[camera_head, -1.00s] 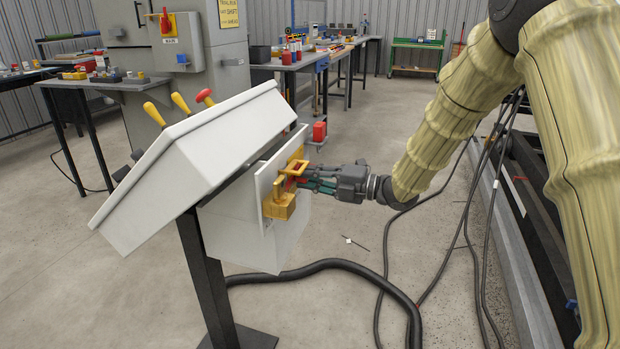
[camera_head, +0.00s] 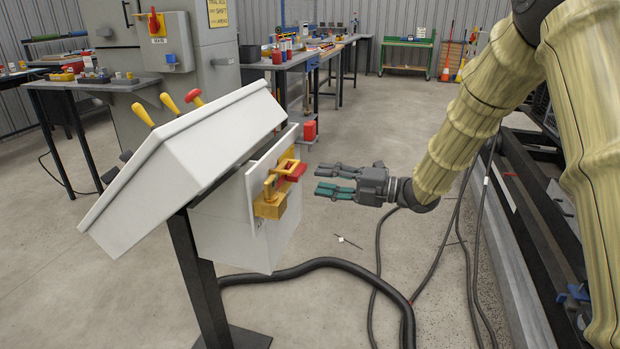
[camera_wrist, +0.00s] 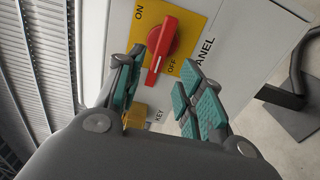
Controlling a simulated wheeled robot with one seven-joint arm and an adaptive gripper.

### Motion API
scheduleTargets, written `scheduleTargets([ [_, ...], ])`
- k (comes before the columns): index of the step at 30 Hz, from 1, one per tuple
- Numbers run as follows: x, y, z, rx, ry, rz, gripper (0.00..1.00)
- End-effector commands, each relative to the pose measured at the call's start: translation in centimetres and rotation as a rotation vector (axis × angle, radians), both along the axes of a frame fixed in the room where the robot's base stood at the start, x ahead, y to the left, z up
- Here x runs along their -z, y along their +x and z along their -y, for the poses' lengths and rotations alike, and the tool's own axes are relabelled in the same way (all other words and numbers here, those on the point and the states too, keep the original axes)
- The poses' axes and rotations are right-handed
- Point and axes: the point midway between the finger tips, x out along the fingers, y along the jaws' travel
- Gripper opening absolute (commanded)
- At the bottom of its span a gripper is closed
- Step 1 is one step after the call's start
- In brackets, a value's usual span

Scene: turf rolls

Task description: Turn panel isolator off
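The panel isolator's red handle (camera_head: 297,172) sticks out from a yellow plate on the side of the white box. In the wrist view the red handle (camera_wrist: 160,48) sits on the yellow plate (camera_wrist: 190,22), marked ON and OFF. Its narrow end points down and slightly left in that picture, and OFF is printed just right of it. My gripper (camera_head: 336,181) is open and empty, a short way right of the handle and apart from it. In the wrist view its teal-padded fingers (camera_wrist: 163,66) stand either side of the handle's line.
A yellow block (camera_head: 270,207) sits below the handle; its yellow part (camera_wrist: 134,117) shows beside the KEY label. The white sloped console (camera_head: 190,150) stands left, on a dark post. A black hose (camera_head: 330,262) lies on the floor.

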Motion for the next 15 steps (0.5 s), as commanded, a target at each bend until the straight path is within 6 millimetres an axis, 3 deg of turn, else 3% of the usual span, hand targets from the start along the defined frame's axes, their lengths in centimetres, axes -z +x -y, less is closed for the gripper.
scheduleTargets([
  [6,0.0,-1.0,3.3,0.002,0.001,0.000,0.38],
  [15,0.0,-1.6,5.0,0.001,0.001,0.000,0.38],
])
